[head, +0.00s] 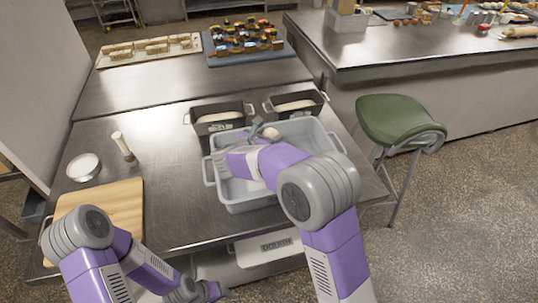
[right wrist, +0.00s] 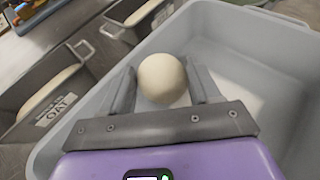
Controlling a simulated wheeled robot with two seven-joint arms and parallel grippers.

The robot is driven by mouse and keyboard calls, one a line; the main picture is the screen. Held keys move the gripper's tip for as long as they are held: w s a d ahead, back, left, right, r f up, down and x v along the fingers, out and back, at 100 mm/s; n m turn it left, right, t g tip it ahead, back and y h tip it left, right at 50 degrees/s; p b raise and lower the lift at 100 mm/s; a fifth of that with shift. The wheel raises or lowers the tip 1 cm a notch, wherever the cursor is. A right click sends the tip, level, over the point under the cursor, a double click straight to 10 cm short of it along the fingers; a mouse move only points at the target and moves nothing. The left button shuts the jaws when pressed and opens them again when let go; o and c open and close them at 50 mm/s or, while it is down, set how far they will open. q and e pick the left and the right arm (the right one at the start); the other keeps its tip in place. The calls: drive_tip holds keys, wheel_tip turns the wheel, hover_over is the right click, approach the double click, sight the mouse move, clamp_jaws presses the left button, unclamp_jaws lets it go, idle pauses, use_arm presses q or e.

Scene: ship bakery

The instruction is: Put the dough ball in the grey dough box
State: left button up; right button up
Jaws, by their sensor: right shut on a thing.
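The pale round dough ball (right wrist: 162,78) is between the two fingers of my right gripper (right wrist: 163,88) in the right wrist view. The gripper is shut on it. In the head view the ball (head: 270,133) shows beside the fingertips of my right gripper (head: 262,131), over the far part of the grey dough box (head: 245,207). The box's wall also shows in the right wrist view (right wrist: 250,32). My right forearm hides part of the box. My left gripper (head: 218,291) is low at the bottom of the head view, in front of the table; its fingers are unclear.
Two dark loaf tins with dough, a left one (head: 220,128) and a right one (head: 298,115), stand behind the box. A green stool (head: 400,118) stands at right.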

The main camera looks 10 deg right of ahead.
drive_tip(key=shift+s+f, duration=0.2)
drive_tip(key=shift+f, duration=0.95)
drive_tip(key=shift+f+b, duration=0.85)
drive_tip(key=shift+f, duration=1.65)
drive_tip(key=shift+w+f, duration=0.1)
drive_tip(key=o, duration=1.1)
drive_tip(key=shift+r, duration=0.2)
drive_tip(key=p+v, duration=0.1)
drive_tip(key=v, duration=0.6)
drive_tip(key=shift+s+a, duration=0.2)
drive_tip(key=shift+s, duration=0.05)
